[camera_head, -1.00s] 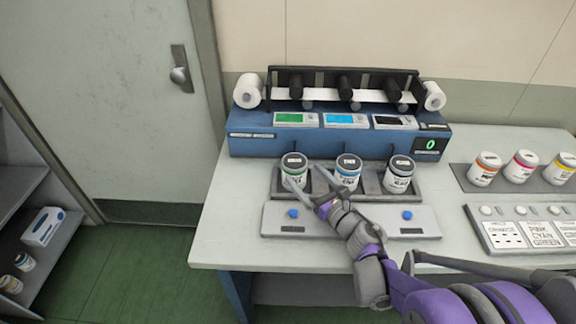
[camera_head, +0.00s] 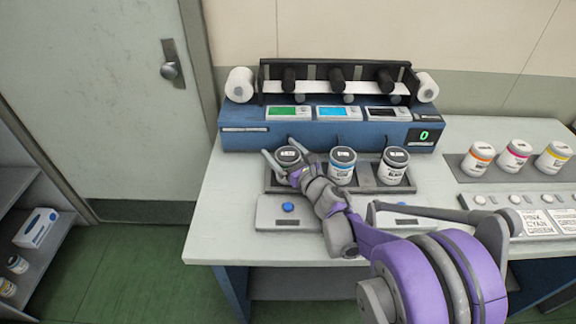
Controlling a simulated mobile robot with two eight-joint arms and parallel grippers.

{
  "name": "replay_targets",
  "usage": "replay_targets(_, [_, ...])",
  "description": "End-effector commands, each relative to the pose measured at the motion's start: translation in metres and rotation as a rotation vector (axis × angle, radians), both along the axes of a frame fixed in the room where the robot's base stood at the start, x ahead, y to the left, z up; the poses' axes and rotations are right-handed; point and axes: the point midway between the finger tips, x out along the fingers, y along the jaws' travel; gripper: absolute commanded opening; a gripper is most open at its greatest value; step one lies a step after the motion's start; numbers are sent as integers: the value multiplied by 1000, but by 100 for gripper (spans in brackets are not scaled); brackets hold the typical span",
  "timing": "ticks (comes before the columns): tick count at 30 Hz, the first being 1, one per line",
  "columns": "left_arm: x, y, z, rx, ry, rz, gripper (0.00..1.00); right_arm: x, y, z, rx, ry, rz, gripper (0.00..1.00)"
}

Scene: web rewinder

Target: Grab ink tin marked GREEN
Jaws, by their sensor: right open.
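The left tin (camera_head: 288,155) in the machine's front tray has a dark lid; its label, with a green band in the earlier view, is now mostly hidden by my gripper. My right gripper (camera_head: 279,147) is open, its fingers reaching around the left tin's sides, one on the left and one toward the back right. Whether the fingers touch the tin I cannot tell. Beside it stand a blue-banded tin (camera_head: 342,167) and a black-banded tin (camera_head: 393,167), both upright. My left gripper is not in view.
The blue rewinder (camera_head: 240,140) with its rollers and screens stands behind the tray (camera_head: 406,186). Orange (camera_head: 479,160), pink (camera_head: 514,156) and yellow (camera_head: 554,158) tins stand on a grey mat at right. A button panel (camera_head: 268,213) lies in front of the tray.

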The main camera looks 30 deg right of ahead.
Motion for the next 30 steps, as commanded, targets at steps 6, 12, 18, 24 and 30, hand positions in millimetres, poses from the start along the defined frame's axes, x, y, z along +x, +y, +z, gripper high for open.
replay_targets(6, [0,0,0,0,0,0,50,0,0,0,0,0,0,64])
replay_targets(12, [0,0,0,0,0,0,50,0,0,0,0,0,0,28])
replay_targets(18, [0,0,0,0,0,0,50,0,0,0,0,0,0,0])
replay_targets(24, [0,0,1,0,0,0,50,-1,0,2,0,0,0,0])
replay_targets(30, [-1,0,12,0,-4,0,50,-1,0,30,0,-1,0,0])
